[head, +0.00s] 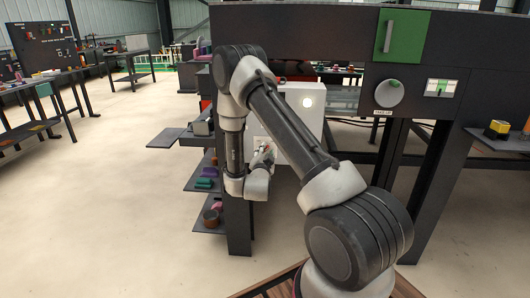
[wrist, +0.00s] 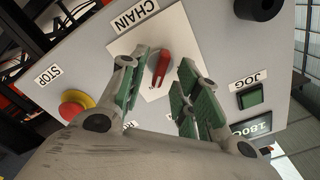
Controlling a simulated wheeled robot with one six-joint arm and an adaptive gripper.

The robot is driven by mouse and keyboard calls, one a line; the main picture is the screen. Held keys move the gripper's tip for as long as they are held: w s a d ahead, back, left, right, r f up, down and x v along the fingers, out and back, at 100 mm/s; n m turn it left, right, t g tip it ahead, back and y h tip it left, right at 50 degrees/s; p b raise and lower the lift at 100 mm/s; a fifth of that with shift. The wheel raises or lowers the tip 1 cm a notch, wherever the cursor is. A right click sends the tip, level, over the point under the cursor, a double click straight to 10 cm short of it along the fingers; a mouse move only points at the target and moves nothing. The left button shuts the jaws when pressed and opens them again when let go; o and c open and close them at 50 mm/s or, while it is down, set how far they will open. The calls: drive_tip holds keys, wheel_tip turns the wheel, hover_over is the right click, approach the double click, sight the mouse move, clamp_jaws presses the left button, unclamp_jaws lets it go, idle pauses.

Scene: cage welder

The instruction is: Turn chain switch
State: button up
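The chain switch (wrist: 160,68) is a red handle on a white plate below a CHAIN label (wrist: 136,17), which appears upside down in the wrist view. My gripper (wrist: 164,72) is open, with one green-padded finger on each side of the red handle. Gaps show between the handle and both pads; I cannot tell the depth. In the head view my gripper (head: 263,154) is at the front of the light grey control box (head: 305,125), and the switch is hidden.
The box face also carries a red STOP button (wrist: 73,108) on a yellow ring, a green JOG button (wrist: 250,98), a black knob (wrist: 250,9) and a small display (wrist: 251,128). A dark machine frame (head: 300,30) stands behind. Shelves (head: 205,185) stand left of the box.

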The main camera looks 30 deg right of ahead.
drive_tip(key=shift+w+d, duration=0.4)
drive_tip(key=shift+w, duration=0.15)
drive_tip(key=shift+c, duration=0.2)
clamp_jaws()
